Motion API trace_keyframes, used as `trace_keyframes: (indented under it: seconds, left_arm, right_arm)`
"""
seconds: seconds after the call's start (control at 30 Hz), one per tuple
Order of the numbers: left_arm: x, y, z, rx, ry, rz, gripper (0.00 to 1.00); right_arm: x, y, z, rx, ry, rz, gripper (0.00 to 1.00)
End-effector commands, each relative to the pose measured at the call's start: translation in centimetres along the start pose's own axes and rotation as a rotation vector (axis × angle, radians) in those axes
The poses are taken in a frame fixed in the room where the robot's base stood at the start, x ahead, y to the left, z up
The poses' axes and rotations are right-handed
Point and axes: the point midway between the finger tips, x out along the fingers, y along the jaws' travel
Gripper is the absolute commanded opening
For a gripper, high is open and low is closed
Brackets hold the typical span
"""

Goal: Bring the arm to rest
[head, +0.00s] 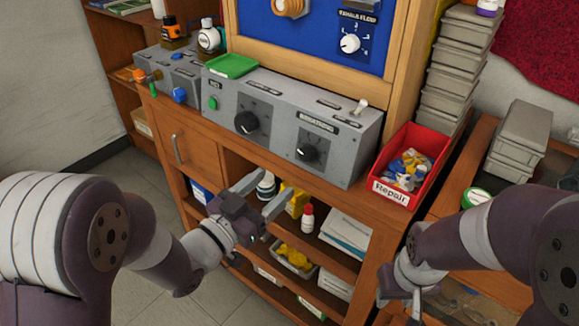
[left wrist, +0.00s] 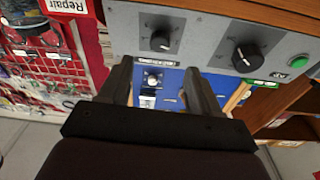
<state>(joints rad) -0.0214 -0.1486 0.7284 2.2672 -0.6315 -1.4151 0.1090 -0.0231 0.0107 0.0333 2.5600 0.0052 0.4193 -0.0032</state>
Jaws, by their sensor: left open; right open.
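My left gripper (head: 262,197) is open and empty in the head view, in front of the wooden cabinet and below the grey control box (head: 290,122). In the left wrist view its two fingers (left wrist: 160,85) stand apart with nothing between them. The left arm reaches in from the left. My right arm comes in from the right, and its gripper (head: 416,300) is partly seen at the bottom, in front of the cabinet's right side. I see nothing held in it.
The grey box carries black knobs (head: 247,122) and a toggle switch (head: 359,107). A red Repair bin (head: 427,141) stands right of it, and a green tray (head: 232,66) lies on top. Cabinet shelves below hold bottles and boxes. Grey bins (head: 463,52) are stacked at right. Floor is clear at left.

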Motion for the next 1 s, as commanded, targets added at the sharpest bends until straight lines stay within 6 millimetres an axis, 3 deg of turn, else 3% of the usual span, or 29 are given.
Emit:
trace_keyframes:
  seconds: [0.2, 0.7, 0.77, 0.87, 1.0]
  left_arm:
    - [-2.7, 0.0, 0.0, 0.000, 0.000, -0.001, 0.63]
    - [-2.8, 0.0, 0.3, 0.004, -0.013, -0.001, 0.63]
    - [-2.9, -0.3, 1.5, 0.008, -0.074, -0.015, 0.63]
    - [-4.2, -2.2, 6.4, 0.005, -0.333, -0.112, 0.63]
    - [-9.4, -5.5, 12.6, -0.063, -0.810, -0.316, 0.63]
  right_arm:
    - [-0.1, 0.0, 0.0, 0.000, 0.000, 0.000, 0.43]
    - [-0.1, 0.0, 0.0, 0.000, 0.000, 0.000, 0.43]
    - [-0.1, 0.0, 0.0, 0.000, 0.000, 0.000, 0.43]
    - [-0.1, 0.0, 0.0, 0.000, 0.000, 0.000, 0.43]
    - [-0.1, 0.0, 0.0, 0.000, 0.000, 0.000, 0.43]
